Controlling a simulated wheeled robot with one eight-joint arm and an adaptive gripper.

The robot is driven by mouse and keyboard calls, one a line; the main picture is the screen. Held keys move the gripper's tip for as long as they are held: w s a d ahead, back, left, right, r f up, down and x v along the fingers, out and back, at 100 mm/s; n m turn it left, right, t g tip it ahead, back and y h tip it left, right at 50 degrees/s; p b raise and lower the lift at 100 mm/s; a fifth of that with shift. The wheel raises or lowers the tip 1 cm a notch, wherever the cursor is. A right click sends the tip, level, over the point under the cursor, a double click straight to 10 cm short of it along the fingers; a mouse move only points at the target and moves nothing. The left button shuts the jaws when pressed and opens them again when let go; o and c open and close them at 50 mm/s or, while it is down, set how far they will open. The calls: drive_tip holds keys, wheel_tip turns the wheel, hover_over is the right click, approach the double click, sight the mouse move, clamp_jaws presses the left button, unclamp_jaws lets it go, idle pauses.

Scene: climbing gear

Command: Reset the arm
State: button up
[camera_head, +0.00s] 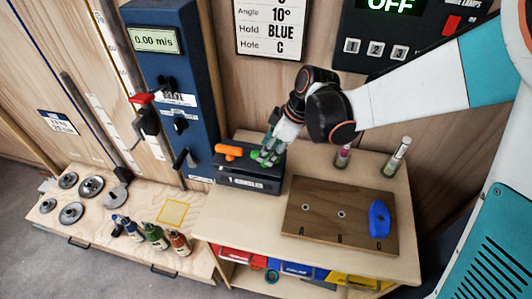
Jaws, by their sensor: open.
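My arm reaches in from the right, with white and teal links and a black wrist. An orange handle (228,152) on top of the box is just left of the fingertips. I cannot tell whether the fingertips touch the box.
A wooden board (330,243) with a blue hold (379,219) lies on the table (400,264). Two small bottles (397,157) stand behind it. A blue column (178,90) with a display rises at left. A low bench (85,236) holds metal discs and several bottles.

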drive_tip(key=v, duration=0.8)
drive_tip(key=s+d+m+t+h+b, duration=0.2)
drive_tip(key=s+d+m+t, duration=0.1)
drive_tip(key=s+d+m, duration=0.4)
drive_tip(key=s+d+r+m+t+h+b, duration=0.1)
drive_tip(key=s+d+m+t+h+b, duration=0.1)
drive_tip(key=s+d+m, duration=0.6)
drive_tip(key=shift+d+r+m+t+h, duration=0.3)
drive_tip(key=shift+d+m+t, duration=0.45)
drive_tip(key=shift+d, duration=2.15)
